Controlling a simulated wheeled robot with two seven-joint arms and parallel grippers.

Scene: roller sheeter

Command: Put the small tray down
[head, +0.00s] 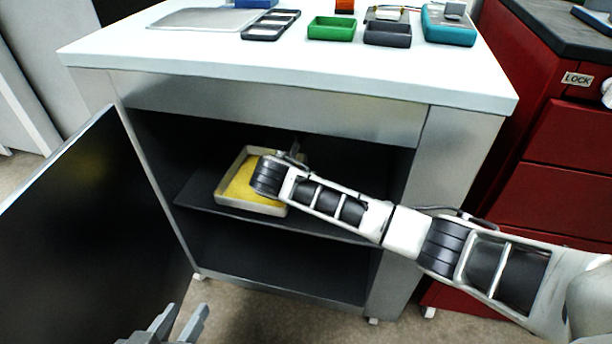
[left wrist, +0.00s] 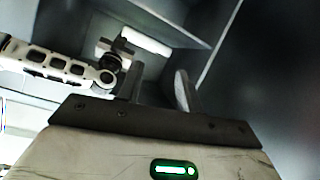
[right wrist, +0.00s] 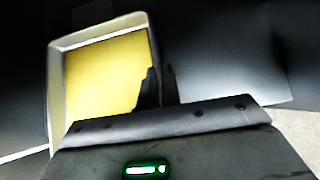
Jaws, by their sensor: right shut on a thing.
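The small tray (head: 222,195) is a shallow cream box with a yellow inside, in the open cabinet at the middle shelf. I cannot tell whether it touches the shelf. My right arm reaches in from the right, and my right gripper (head: 292,154) is at the tray's far right side, partly hidden by my wrist. In the right wrist view the right gripper (right wrist: 160,88) is shut on the right rim of the tray (right wrist: 52,90). My left gripper (head: 182,322) is open and empty at the bottom edge, outside the cabinet; its spread fingers show in the left wrist view (left wrist: 160,88).
The dark middle shelf (head: 325,226) has free room right of the tray. The cabinet door (head: 75,215) stands open at left. The white worktop (head: 300,62) holds a green bin (head: 332,28), a dark bin (head: 387,33) and a teal box (head: 448,28). A red drawer cabinet (head: 560,150) stands at right.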

